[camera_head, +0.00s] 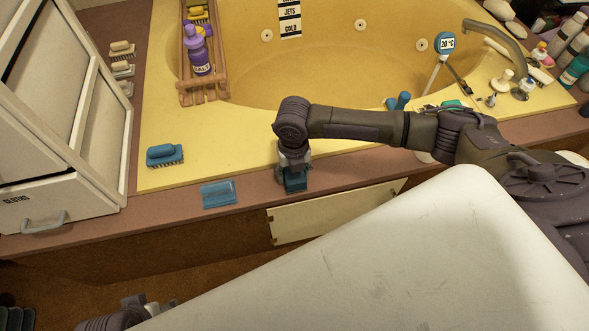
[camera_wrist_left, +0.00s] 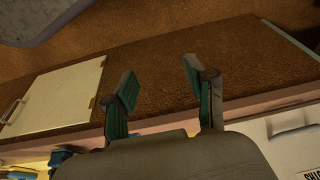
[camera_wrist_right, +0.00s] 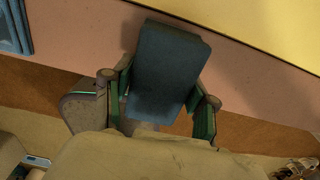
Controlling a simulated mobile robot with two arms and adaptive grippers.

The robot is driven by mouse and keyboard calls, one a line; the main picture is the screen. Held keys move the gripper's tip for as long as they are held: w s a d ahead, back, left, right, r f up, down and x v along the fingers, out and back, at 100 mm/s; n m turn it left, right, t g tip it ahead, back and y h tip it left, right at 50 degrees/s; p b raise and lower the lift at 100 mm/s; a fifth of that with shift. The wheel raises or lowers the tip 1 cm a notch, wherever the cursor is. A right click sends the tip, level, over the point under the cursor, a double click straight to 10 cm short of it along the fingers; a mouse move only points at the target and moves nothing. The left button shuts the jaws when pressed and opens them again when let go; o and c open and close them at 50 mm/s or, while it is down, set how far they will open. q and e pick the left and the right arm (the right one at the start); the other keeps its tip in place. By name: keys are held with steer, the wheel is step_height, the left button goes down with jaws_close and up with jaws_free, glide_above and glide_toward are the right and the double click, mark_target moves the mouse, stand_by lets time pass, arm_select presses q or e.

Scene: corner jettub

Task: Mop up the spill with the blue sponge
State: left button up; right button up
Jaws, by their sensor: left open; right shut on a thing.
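The blue sponge (camera_wrist_right: 168,68) is a plain dark blue block, held between the fingers of my right gripper (camera_wrist_right: 162,100) in the right wrist view. In the head view my right gripper (camera_head: 293,168) points down over the brown front ledge of the tub, with the sponge (camera_head: 295,185) at its tip. I cannot tell whether the sponge touches the ledge. No spill can be made out clearly; the arm and sponge hide part of the ledge. My left gripper (camera_wrist_left: 160,88) is open and empty, facing the brown tub side below the ledge.
A flat blue cloth (camera_head: 218,193) lies on the ledge, left of the sponge. A blue brush (camera_head: 165,154) rests on the yellow tub rim (camera_head: 230,151). A white cabinet (camera_head: 70,110) stands at left. A wooden rack (camera_head: 205,95) holds a purple bottle (camera_head: 198,55). A cream panel (camera_head: 330,212) is below the ledge.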

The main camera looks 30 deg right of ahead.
steer(key=shift+r+p, duration=0.85)
steer(key=shift+p, duration=0.05)
steer(key=shift+r+p, duration=0.6)
steer(key=shift+p, duration=0.15)
steer(key=shift+r+p, duration=0.65)
steer(key=shift+p, duration=0.15)
steer(key=shift+r+p, duration=0.4)
steer(key=shift+p, duration=0.05)
arm_select(q)
steer(key=s+f, duration=0.2)
steer(key=f, duration=0.8)
steer(key=s+f+g, duration=0.1)
steer(key=s+f, duration=0.2)
steer(key=f, duration=0.7)
steer(key=shift+a+f+p, duration=0.25)
steer(key=shift+f+p, duration=0.1)
steer(key=shift+p, duration=0.05)
arm_select(e)
steer(key=shift+r, duration=0.35)
arm_select(q)
steer(key=shift+s, duration=0.1)
